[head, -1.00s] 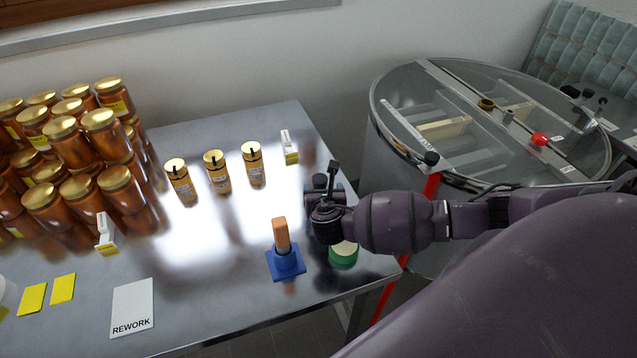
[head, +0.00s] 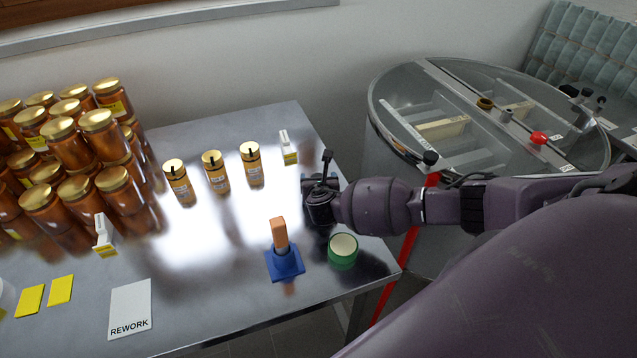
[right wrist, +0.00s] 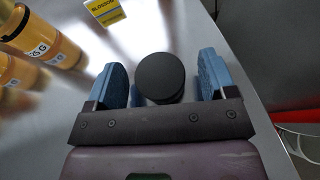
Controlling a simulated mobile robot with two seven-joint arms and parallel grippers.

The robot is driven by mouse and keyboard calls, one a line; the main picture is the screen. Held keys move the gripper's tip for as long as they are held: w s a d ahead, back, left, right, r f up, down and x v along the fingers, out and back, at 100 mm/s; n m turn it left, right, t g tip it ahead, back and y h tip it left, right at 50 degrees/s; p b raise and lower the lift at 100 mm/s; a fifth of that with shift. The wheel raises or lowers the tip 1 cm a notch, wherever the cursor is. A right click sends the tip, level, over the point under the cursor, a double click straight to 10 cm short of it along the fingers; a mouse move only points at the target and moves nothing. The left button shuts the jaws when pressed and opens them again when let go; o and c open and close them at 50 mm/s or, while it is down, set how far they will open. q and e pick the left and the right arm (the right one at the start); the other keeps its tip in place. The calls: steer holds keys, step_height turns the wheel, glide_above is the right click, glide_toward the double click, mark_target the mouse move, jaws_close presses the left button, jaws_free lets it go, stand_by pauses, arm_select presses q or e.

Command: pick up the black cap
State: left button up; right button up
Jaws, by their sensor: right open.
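The black cap (right wrist: 160,78) is a dark round cylinder in the right wrist view, standing between the two blue fingers of my right gripper (right wrist: 164,88). Gaps show on both sides of it, so the fingers are open and do not appear to grip it. In the head view my right gripper (head: 318,207) is over the right part of the metal table, pointing down, and I cannot make out the cap there. My left gripper is not in view.
Small gold-lidded jars (head: 216,178) and a white-yellow label stand (head: 288,148) are behind. A lidded tank (head: 480,130) stands right.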

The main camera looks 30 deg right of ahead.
steer(key=shift+c, duration=0.3)
steer(key=c, duration=1)
steer(key=shift+r, duration=0.1)
step_height(320, 180, up, 20)
steer(key=p, duration=0.1)
